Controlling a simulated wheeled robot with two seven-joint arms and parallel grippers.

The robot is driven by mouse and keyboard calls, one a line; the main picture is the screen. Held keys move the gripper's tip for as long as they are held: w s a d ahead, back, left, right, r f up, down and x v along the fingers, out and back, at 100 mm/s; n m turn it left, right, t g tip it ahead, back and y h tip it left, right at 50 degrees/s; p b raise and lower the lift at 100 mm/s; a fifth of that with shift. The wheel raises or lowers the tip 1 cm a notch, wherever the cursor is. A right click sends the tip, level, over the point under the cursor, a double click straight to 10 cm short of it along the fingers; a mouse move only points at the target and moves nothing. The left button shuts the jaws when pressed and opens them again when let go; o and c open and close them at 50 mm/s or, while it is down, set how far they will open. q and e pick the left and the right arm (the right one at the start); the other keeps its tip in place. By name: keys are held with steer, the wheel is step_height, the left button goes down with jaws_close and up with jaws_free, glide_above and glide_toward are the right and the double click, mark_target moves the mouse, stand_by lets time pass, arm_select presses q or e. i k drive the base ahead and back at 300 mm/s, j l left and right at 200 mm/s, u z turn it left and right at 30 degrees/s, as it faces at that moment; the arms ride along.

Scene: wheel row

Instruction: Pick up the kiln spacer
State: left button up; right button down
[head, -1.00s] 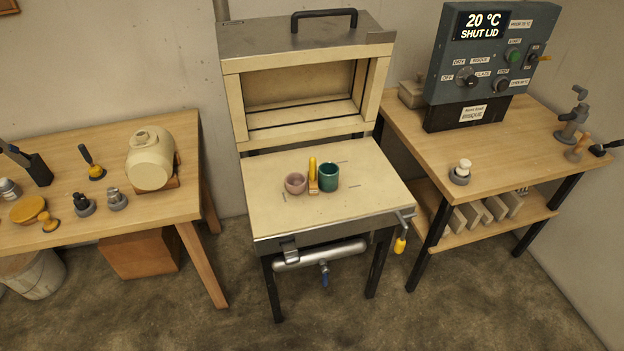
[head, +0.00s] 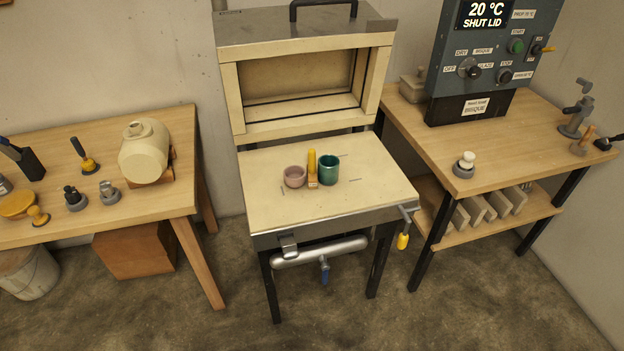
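An upright yellow piece with a tan foot, which looks like the kiln spacer (head: 312,168), stands on the pale kiln floor (head: 350,209). It is between a pinkish cup (head: 293,177) on its left and a teal cup (head: 329,171) on its right. The gaps are very narrow, and I cannot tell whether it touches either cup. The kiln's lid (head: 300,128) is raised behind them. Neither of my grippers shows in the head view.
The left wooden table (head: 120,215) holds a cream rounded vessel (head: 144,155) and several small tools. The right table (head: 500,160) carries the control box (head: 490,65), reading 20 °C and SHUT LID. A yellow-gripped lever (head: 403,241) hangs at the kiln's right front. Concrete floor in front is clear.

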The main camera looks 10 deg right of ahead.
mark_target(311, 170)
steer(key=i+l+u, duration=0.2)
steer(key=l+u, duration=0.2)
steer(key=l, duration=0.75)
steer(key=l+u, duration=0.45)
steer(key=l, duration=0.75)
steer(key=i, duration=0.05)
